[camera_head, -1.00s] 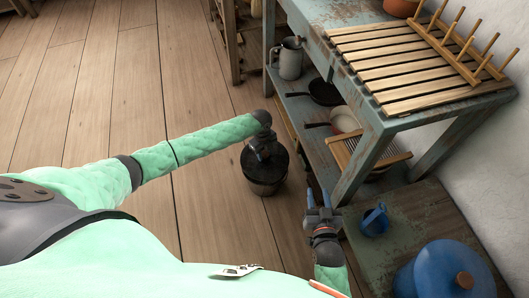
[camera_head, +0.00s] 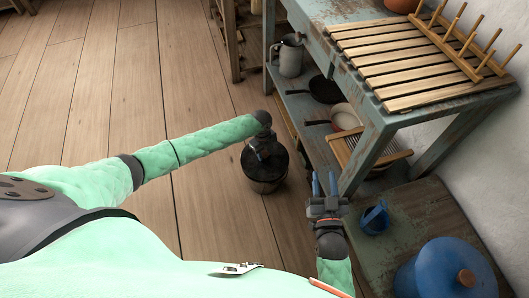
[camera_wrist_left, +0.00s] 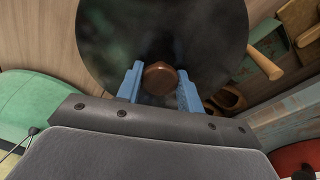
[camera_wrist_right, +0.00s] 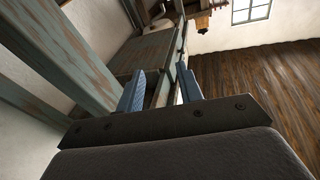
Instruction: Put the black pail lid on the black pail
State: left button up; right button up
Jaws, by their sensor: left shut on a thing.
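The black pail (camera_head: 266,186) stands on the wooden floor, left of the blue-grey worktable. The black pail lid (camera_wrist_left: 105,45) is a large dark disc with a brown wooden knob (camera_wrist_left: 160,78) in the left wrist view. My left gripper (camera_head: 264,153) is directly over the pail, with its blue fingers (camera_wrist_left: 160,85) shut on the knob. The lid is at the pail's mouth in the head view; my gripper partly hides it, and I cannot tell whether it touches the rim. My right gripper (camera_head: 325,182) is empty, its fingers apart, beside the worktable's front leg; it also shows in the right wrist view (camera_wrist_right: 160,85).
The worktable (camera_head: 352,85) bears a slatted rack; its lower shelf holds a grey jug (camera_head: 290,58) and dark pans (camera_head: 325,90). A low worn surface at the right holds a blue mug (camera_head: 375,218) and a blue lidded pot (camera_head: 438,272). The floor at left is clear.

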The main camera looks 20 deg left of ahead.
pick_arm(q)
jog(key=shift+f, duration=0.6)
jog(key=shift+f+b, duration=0.4)
jog(key=shift+f, duration=0.15)
pick_arm(e)
notch_tip(320, 180, up, 10)
jog(key=t, duration=0.3)
jog(key=shift+d+r+t+y, duration=0.25)
jog(key=shift+d+t+y, duration=0.05)
jog(key=shift+t+y, duration=0.1)
jog(key=shift+w, duration=0.15)
